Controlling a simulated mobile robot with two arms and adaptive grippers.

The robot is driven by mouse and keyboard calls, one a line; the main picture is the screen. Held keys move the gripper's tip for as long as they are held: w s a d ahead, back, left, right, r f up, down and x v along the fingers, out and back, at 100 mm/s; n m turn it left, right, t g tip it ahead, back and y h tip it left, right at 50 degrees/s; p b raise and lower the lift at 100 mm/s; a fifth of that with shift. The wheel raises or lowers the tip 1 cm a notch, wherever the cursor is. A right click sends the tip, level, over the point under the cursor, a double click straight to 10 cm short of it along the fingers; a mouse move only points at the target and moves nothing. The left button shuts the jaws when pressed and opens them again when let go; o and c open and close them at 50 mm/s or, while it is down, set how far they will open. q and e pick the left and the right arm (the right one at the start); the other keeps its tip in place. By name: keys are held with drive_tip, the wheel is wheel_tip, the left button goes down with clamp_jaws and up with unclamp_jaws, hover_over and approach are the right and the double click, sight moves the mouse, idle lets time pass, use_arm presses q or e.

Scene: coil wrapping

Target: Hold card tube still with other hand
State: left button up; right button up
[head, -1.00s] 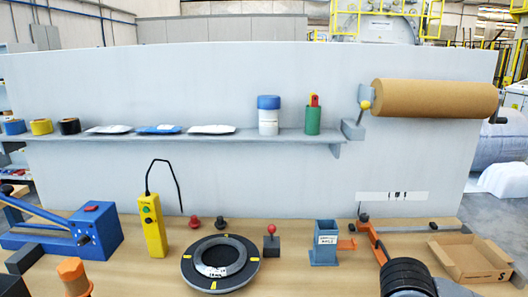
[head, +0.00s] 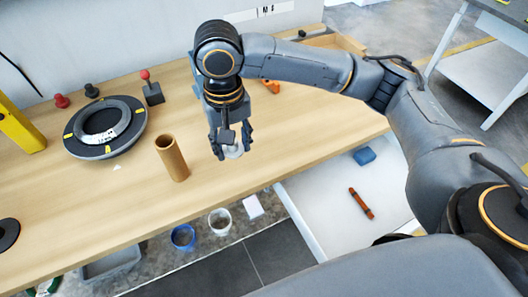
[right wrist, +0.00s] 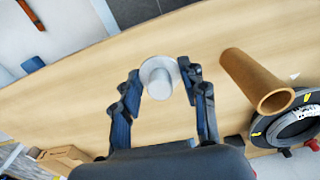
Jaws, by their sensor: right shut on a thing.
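The brown card tube (head: 172,160) stands upright on the bench with its open end up. It also shows in the right wrist view (right wrist: 254,80), to the right of the fingers. My right gripper (head: 232,152) points down over the bench, to the right of the tube and apart from it. It is shut on a small pale round piece (right wrist: 158,77), which shows between the fingertips in the right wrist view. Whether this piece touches the bench is unclear. Nothing grips the tube. My left gripper is in no current view.
A dark ring turntable (head: 105,128) with yellow marks lies left of the tube. A red-knobbed lever block (head: 152,90) stands behind it. A yellow box (head: 20,128) is at far left. An open white drawer (head: 335,205) at the bench front holds a blue item and a red-brown tool.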

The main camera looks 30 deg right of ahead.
drive_tip(key=shift+m, duration=0.6)
drive_tip(key=shift+w+a+r, duration=1.1)
drive_tip(key=shift+w+a, duration=0.15)
drive_tip(key=shift+a, duration=0.85)
drive_tip(key=shift+w+a+r, duration=1.05)
drive_tip(key=shift+w+a, duration=0.2)
drive_tip(key=shift+a, duration=0.85)
drive_tip(key=shift+w+a+r, duration=1.1)
drive_tip(key=shift+w+a, duration=0.15)
drive_tip(key=shift+a, duration=0.85)
use_arm(q)
drive_tip(key=shift+c, duration=0.2)
